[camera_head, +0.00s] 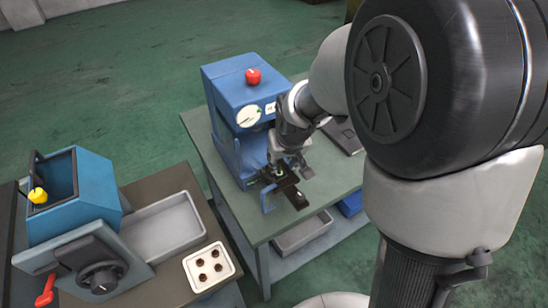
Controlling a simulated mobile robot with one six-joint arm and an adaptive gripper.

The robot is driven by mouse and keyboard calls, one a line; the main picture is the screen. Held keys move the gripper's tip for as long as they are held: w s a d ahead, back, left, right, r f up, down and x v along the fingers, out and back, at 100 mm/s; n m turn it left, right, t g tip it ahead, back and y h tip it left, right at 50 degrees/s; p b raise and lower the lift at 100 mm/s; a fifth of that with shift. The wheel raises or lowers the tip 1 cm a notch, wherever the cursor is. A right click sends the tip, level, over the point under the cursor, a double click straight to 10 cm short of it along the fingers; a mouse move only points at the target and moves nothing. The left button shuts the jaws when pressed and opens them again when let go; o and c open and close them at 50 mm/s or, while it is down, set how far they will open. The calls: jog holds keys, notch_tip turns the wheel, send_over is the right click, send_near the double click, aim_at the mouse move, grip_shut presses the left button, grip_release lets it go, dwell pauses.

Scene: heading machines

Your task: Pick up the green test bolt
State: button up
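My gripper (287,166) is at the front of the blue machine (234,92) on the green table, pointing down over its small work stage. The fingers are small and dark here, so I cannot tell whether they are open or shut. I cannot clearly make out the green test bolt. A faint greenish spot shows by the fingertips, but it is too small to identify, and the gripper partly hides that area.
The blue machine has a red knob (253,76) on top. A dark plate (293,195) projects in front of it. A white tray (229,269) with several brown round pieces and a grey bin (165,228) stand at left, beside another blue machine (72,215).

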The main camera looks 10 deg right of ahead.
aim_at(279, 167)
jog(key=b+x, duration=0.2)
jog(key=x, duration=0.2)
jog(key=shift+a+f, duration=0.15)
jog(key=shift+f, duration=0.15)
jog(key=shift+w+f, duration=0.15)
jog(key=shift+f, duration=0.1)
jog(key=shift+c, duration=0.4)
grip_shut()
